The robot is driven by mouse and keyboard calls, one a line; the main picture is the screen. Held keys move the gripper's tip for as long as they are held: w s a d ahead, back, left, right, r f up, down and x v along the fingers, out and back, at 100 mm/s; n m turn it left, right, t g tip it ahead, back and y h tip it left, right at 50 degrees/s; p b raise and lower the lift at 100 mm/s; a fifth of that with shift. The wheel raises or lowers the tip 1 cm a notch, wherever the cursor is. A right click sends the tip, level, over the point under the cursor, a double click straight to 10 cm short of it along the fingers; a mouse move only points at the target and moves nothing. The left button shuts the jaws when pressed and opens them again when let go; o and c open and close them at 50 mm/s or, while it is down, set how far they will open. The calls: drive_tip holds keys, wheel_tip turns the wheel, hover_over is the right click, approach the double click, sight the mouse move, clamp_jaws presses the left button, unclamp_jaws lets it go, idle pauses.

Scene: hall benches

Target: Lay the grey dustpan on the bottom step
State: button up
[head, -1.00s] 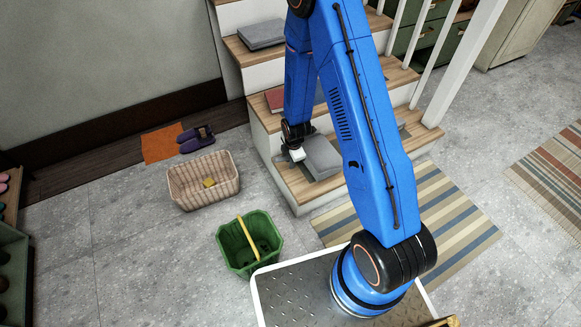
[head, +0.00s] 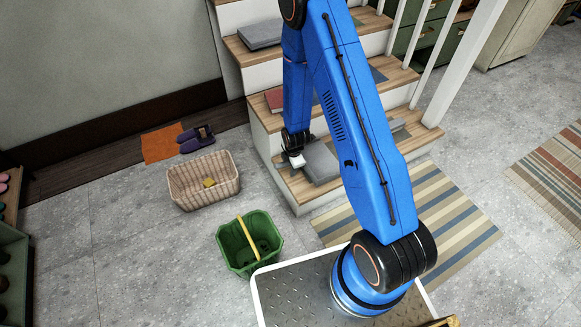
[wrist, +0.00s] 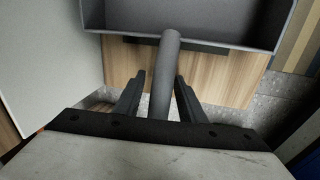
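The grey dustpan (head: 321,163) is at the left part of the wooden bottom step (head: 290,184). Its pan lies away from my gripper and its handle points back at it. In the wrist view the pan (wrist: 190,20) is at the top, and the round handle (wrist: 164,75) runs down between my fingers. My gripper (wrist: 158,85) stands around the handle with a finger on each side. Narrow gaps show between fingers and handle, so it looks open. The pan is at or very close to the step's surface; its underside is hidden.
A red book (head: 274,99) lies on the second step and a grey folded thing (head: 260,34) higher up. A small grey thing (head: 398,124) is at the bottom step's right. A wicker basket (head: 203,181), green bucket (head: 249,243) and purple slippers (head: 196,139) stand on the floor.

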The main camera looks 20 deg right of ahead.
drive_tip(key=shift+r, duration=0.1)
drive_tip(key=s+d+r+m, duration=0.1)
drive_tip(key=s+r+m, duration=0.25)
drive_tip(key=r, duration=0.95)
drive_tip(key=s+d+r+m+t, duration=0.1)
drive_tip(key=s+d+r+m, duration=0.2)
drive_tip(key=r, duration=1.1)
drive_tip(key=s+r+m, duration=0.3)
drive_tip(key=s+r, duration=0.2)
drive_tip(key=r, duration=0.8)
drive_tip(key=s+d+r+m, duration=0.1)
drive_tip(key=s+r+m, duration=0.4)
drive_tip(key=s, duration=0.5)
drive_tip(key=s+d+r+m+t, duration=0.1)
drive_tip(key=s+d+r+m, duration=0.1)
drive_tip(key=s+r+m, duration=0.3)
drive_tip(key=s+r, duration=0.3)
drive_tip(key=s, duration=0.3)
drive_tip(key=shift+s+r+t, duration=0.15)
drive_tip(key=shift+s+t, duration=0.1)
drive_tip(key=shift+t, duration=0.05)
